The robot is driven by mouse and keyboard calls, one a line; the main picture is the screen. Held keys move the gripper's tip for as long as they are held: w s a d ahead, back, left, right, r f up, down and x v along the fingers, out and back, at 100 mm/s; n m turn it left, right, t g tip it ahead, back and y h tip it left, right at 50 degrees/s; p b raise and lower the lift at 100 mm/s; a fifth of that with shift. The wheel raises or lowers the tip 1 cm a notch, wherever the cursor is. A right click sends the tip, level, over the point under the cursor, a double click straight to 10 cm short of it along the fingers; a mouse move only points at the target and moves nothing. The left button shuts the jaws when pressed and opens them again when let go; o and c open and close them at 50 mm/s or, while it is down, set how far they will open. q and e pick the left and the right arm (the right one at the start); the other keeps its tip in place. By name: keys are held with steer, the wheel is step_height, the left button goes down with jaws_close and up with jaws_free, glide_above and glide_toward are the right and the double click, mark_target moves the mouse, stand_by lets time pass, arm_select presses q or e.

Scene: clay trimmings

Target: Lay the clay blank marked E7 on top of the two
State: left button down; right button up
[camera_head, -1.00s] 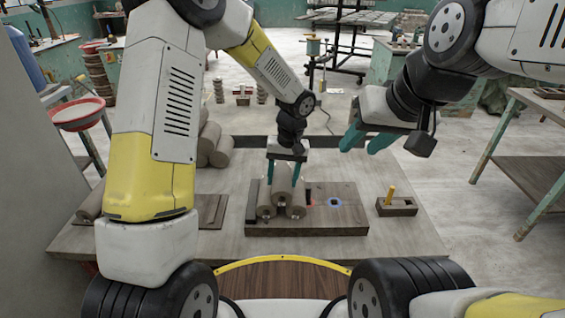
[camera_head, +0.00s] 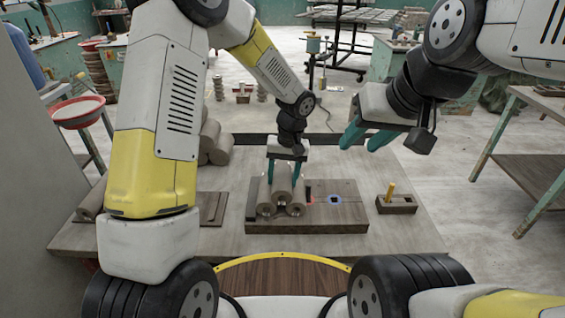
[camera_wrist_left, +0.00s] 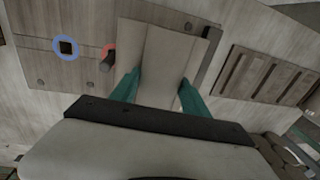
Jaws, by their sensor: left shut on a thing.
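My left gripper (camera_head: 284,182) is shut on a grey-brown clay blank (camera_head: 283,184), a short cylinder. This blank sits over the dip between two similar blanks lying side by side, the left one (camera_head: 266,208) and the right one (camera_head: 297,208), on a wooden board (camera_head: 345,220). Whether it touches both cannot be told for sure. In the left wrist view, the held blank (camera_wrist_left: 160,55) is between the teal fingers; the lower blanks are largely hidden. No E7 mark is readable. My right gripper (camera_head: 366,138) is open and empty, raised at the right.
The board has a blue-ringed square hole (camera_head: 334,200) and a small red-marked peg (camera_head: 309,198). A block with a yellow peg (camera_head: 391,195) stands to the right. More clay rolls (camera_head: 212,148) are stacked behind at the left. The table's right front is clear.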

arm_select(q)
steer(key=shift+f, duration=0.15)
steer(key=c, duration=0.6)
jaws_free()
steer(key=shift+s+a, duration=0.1)
steer(key=shift+c, duration=0.2)
steer(key=shift+o, duration=0.9)
steer(key=shift+f, duration=0.1)
steer(key=shift+s+a, duration=0.1)
steer(key=r, duration=0.2)
steer(key=d+r, duration=0.1)
steer(key=r, duration=0.5)
steer(key=shift+d+r, duration=0.2)
steer(key=shift+d, duration=0.05)
